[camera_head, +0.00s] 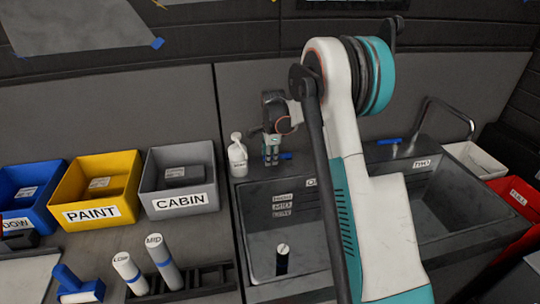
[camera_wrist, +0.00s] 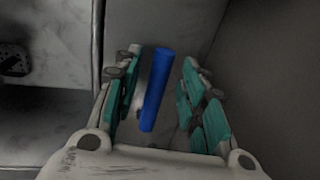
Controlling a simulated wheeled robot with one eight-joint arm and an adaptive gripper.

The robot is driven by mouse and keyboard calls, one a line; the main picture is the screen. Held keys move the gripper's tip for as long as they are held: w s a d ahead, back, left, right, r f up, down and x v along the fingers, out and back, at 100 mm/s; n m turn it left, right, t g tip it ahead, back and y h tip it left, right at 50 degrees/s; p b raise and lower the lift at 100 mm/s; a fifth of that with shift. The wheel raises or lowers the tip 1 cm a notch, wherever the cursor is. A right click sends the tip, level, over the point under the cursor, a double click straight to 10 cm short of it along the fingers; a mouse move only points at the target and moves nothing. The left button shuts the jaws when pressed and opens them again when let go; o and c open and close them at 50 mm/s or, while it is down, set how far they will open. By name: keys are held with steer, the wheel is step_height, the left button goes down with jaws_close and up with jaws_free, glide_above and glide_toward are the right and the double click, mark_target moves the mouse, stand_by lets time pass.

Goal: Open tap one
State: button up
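Tap one stands behind the left sink (camera_head: 262,225), mostly hidden by my arm. In the wrist view the blue lever (camera_wrist: 155,90) lies between the two teal-padded fingers of my gripper (camera_wrist: 165,100). There are gaps on both sides, so the gripper is open around the lever and not closed on it. Whether a pad touches the lever cannot be told. The left sink's label is partly hidden behind my arm.
A white bottle (camera_head: 237,158) stands close left of my gripper. The right sink, labelled TWO (camera_head: 422,163), has its own blue lever (camera_head: 388,142) and curved spout (camera_head: 450,104). The PAINT bin (camera_head: 90,213) and CABIN bin (camera_head: 180,202) stand left. A dark cylinder stands in the left sink (camera_head: 282,260).

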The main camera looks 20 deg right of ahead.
jaws_close()
